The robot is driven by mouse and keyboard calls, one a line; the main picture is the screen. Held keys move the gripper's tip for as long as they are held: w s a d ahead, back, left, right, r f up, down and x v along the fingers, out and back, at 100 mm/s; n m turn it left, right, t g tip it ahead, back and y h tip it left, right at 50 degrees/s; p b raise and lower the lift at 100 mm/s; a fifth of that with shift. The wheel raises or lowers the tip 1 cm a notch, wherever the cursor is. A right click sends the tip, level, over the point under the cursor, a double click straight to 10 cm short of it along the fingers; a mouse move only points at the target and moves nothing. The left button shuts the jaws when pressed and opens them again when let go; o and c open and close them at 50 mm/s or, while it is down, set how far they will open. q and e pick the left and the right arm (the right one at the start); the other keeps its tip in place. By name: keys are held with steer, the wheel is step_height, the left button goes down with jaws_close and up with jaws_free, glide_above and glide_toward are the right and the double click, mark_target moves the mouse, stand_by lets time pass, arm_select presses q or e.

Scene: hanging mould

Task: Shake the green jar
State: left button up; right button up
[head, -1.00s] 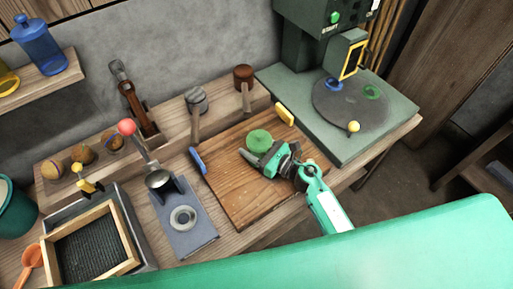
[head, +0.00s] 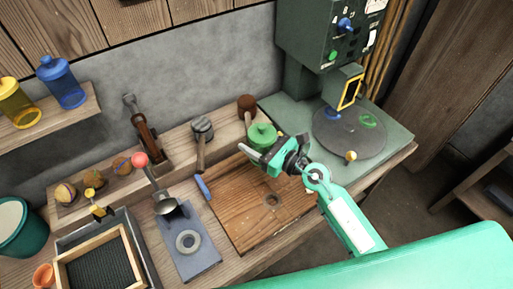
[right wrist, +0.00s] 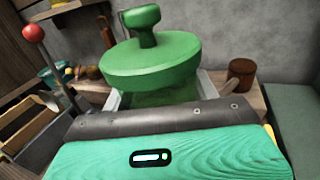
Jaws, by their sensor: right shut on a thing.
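The green jar (head: 262,136) has a round lid with a knob and is held above the wooden board (head: 240,222). My right gripper (head: 258,152) is shut on the jar below its lid. In the right wrist view the jar (right wrist: 152,62) fills the upper middle, its lid upright or nearly so, with pale fingers on both sides. Its lower body is hidden behind the gripper. My left gripper is not in view.
Mallets (head: 203,130) stand behind the board. A green-grey machine with a round plate (head: 349,132) is at the right. A lever press (head: 187,242) and a framed tray (head: 98,262) are at the left. A shelf holds yellow and blue jars (head: 61,82). The board is mostly clear.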

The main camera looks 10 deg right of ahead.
step_height(320, 180, up, 3)
steer(key=shift+p, duration=0.4)
steer(key=s+r+p, duration=0.1)
steer(key=r+p, duration=0.1)
steer(key=s+d+r+p, duration=0.1)
steer(key=s+r+p, duration=0.1)
steer(key=r, duration=0.1)
steer(key=s+d+r+p, duration=0.1)
steer(key=r+p, duration=0.1)
steer(key=p, duration=0.1)
steer(key=shift+s+r, duration=0.2)
steer(key=shift+s, duration=0.2)
steer(key=shift+s+d+r+p, duration=0.2)
steer(key=shift+s+r+p, duration=0.1)
steer(key=shift+s, duration=0.05)
step_height(320, 180, up, 7)
steer(key=p, duration=0.7)
glide_above(257, 134)
steer(key=s+a+v, duration=0.1)
steer(key=v, duration=0.4)
steer(key=shift+w, duration=0.4)
